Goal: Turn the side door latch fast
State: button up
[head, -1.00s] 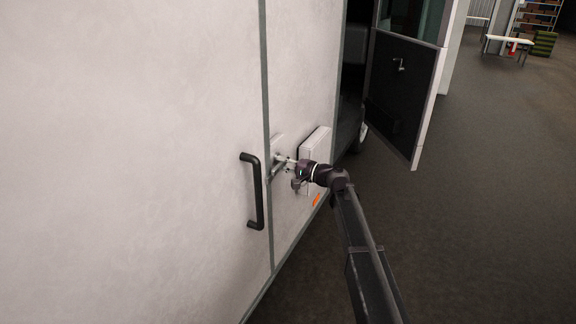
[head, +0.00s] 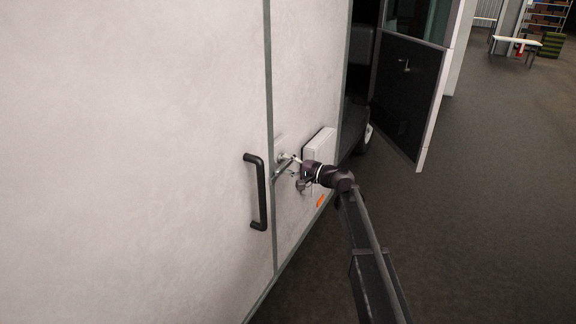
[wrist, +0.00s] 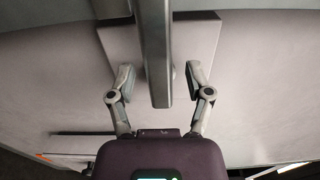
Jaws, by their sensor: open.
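The side door latch (head: 283,169) is a small grey metal lever on a pale plate, beside the dark vertical seam of the white door. In the wrist view its grey bar (wrist: 154,55) runs from the top edge down between my fingers, over a square plate (wrist: 112,42). My gripper (head: 294,166) is at the latch, and in the wrist view it (wrist: 160,76) is open. One finger is on each side of the bar, with visible gaps. The bar's far end is cut off by the frame.
A black handle (head: 260,192) stands out from the white panel left of the seam. A pale box (head: 320,144) is fixed to the panel just behind my gripper. An open dark door (head: 405,95) stands to the right. The floor (head: 490,220) at the right is clear.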

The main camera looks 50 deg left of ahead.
jog(key=v, duration=1.1)
jog(key=shift+d, duration=0.35)
jog(key=shift+w, duration=0.1)
jog(key=w+d+f+t+h, duration=0.1)
jog(key=d+f+t+h, duration=0.3)
jog(key=d, duration=0.8)
jog(key=w+d+f+h, duration=0.2)
jog(key=d+f, duration=0.3)
jog(key=d, duration=0.8)
jog(key=w+d+f+t+h, duration=0.15)
jog(key=d+f, duration=0.35)
jog(key=d, duration=0.7)
jog(key=s+d+f+m+h, duration=0.1)
jog(key=s+d+h, duration=0.2)
jog(key=d, duration=0.8)
jog(key=s+d+f+m+h, duration=0.1)
jog(key=s+d+f+h, duration=0.1)
jog(key=d, duration=0.9)
jog(key=s+d+f+m+h, duration=0.1)
jog(key=s+d+h, duration=0.3)
jog(key=d, duration=0.6)
jog(key=shift+s+d+f+m, duration=0.3)
jog(key=shift+d, duration=0.1)
